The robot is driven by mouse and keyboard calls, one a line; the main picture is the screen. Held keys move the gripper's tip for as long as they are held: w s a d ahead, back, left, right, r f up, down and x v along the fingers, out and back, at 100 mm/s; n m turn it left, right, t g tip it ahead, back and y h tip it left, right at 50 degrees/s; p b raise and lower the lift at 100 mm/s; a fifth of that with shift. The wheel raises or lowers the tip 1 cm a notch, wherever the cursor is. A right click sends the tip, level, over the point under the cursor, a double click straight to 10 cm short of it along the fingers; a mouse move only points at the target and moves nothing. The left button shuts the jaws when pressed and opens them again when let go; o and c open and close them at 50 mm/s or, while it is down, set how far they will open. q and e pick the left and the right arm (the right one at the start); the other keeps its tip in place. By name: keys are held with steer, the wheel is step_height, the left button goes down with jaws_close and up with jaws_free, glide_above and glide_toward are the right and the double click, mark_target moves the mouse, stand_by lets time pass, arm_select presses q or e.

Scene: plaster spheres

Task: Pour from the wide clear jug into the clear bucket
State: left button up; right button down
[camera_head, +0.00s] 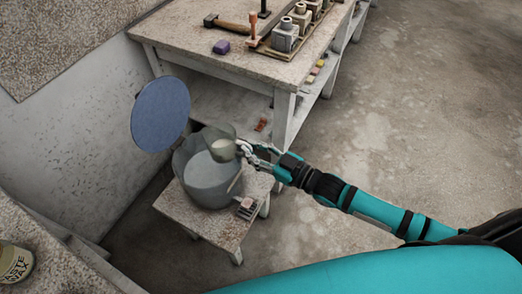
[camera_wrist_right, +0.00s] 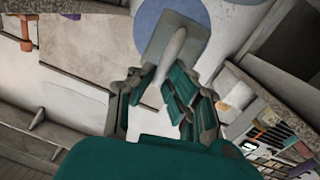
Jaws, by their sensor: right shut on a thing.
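The wide clear jug (camera_head: 222,132) is held over the back of the clear bucket (camera_head: 208,190) in the head view, with pale material low inside it. It looks tilted; I see no clear stream. My right gripper (camera_head: 250,152) is shut on the jug's handle, just right of the bucket's rim. In the right wrist view the jug (camera_wrist_right: 160,32) lies beyond the gripper (camera_wrist_right: 165,85), its pale handle between the fingers. The bucket stands upright on a small stool (camera_head: 225,238); its contents are hard to make out. My left gripper is out of view.
A blue disc (camera_head: 160,114) stands behind the bucket by the wall. A small block-like item (camera_head: 246,207) lies at the stool's right edge. A workbench (camera_head: 195,55) with tools and blocks stands behind. The floor (camera_head: 400,130) at right is clear.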

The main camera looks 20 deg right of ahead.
mark_target(230, 147)
steer(key=shift+w+a+n+g+h+p, duration=0.6)
steer(key=shift+g+h+p, duration=0.9)
steer(key=shift+p, duration=1.6)
steer(key=shift+w+a+n+g+h+p, duration=0.25)
steer(key=shift+w+g+h+p, duration=0.95)
steer(key=shift+p, duration=1.9)
steer(key=shift+w+a+n+g+h+p, duration=0.25)
steer(key=shift+w+a+g+h+p, duration=0.25)
steer(key=shift+g+h+p, duration=1.95)
